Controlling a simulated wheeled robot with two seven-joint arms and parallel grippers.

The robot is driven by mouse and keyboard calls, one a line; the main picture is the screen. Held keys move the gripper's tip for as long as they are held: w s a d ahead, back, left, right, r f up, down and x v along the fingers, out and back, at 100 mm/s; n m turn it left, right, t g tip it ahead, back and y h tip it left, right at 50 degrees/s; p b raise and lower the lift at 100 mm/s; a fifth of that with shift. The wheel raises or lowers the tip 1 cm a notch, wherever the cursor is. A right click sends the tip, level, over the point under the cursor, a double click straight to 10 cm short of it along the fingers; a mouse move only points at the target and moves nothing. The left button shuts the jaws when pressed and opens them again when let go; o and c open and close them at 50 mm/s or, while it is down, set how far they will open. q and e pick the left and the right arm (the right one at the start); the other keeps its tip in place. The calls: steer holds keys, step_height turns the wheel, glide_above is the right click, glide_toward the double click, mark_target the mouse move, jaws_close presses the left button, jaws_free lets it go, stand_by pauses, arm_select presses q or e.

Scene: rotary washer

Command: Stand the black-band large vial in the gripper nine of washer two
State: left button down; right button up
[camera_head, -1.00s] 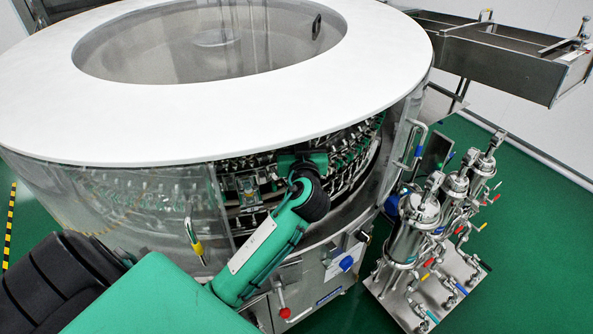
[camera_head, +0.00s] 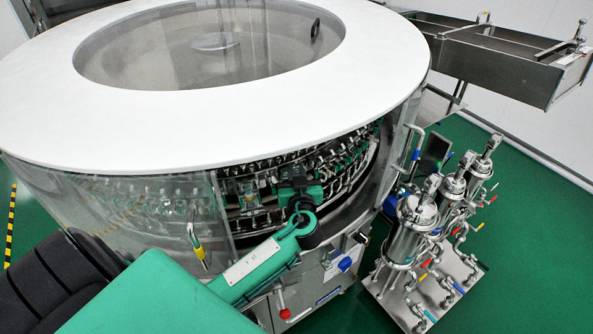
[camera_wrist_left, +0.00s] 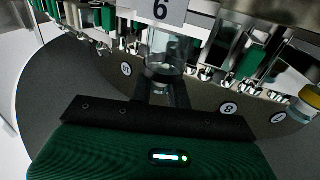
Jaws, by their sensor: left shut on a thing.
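My left gripper (camera_head: 296,190) reaches into the opening of the large round washer (camera_head: 150,128), at its row of metal grippers. In the left wrist view its fingers (camera_wrist_left: 164,92) are shut on a clear glass vial (camera_wrist_left: 166,52). The vial is in front of a number plate (camera_wrist_left: 161,10) that reads like a 6 or an upside-down 9. Round labels for 10 (camera_wrist_left: 126,68) and 8 (camera_wrist_left: 228,107) flank it. The vial's band is not clear to see. I cannot tell whether the washer's gripper clasps the vial. My right gripper is not in view.
A steel filter skid (camera_head: 425,230) with pipes and valves stands at the right. A metal chute (camera_head: 510,60) extends at the back right. Green floor is free beyond the skid.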

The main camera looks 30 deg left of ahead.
arm_select(q)
steer(key=shift+f+b, duration=0.2)
steer(key=shift+b, duration=0.15)
steer(key=c, duration=1.3)
jaws_free()
steer(key=shift+r, duration=0.1)
steer(key=shift+r+p, duration=0.15)
steer(key=shift+p, duration=0.15)
steer(key=shift+s+d, duration=0.15)
steer(key=b+v, duration=0.3)
steer(key=v, duration=0.8)
steer(key=shift+s+d+b, duration=0.2)
steer(key=shift+s+b, duration=0.1)
steer(key=shift+b, duration=0.1)
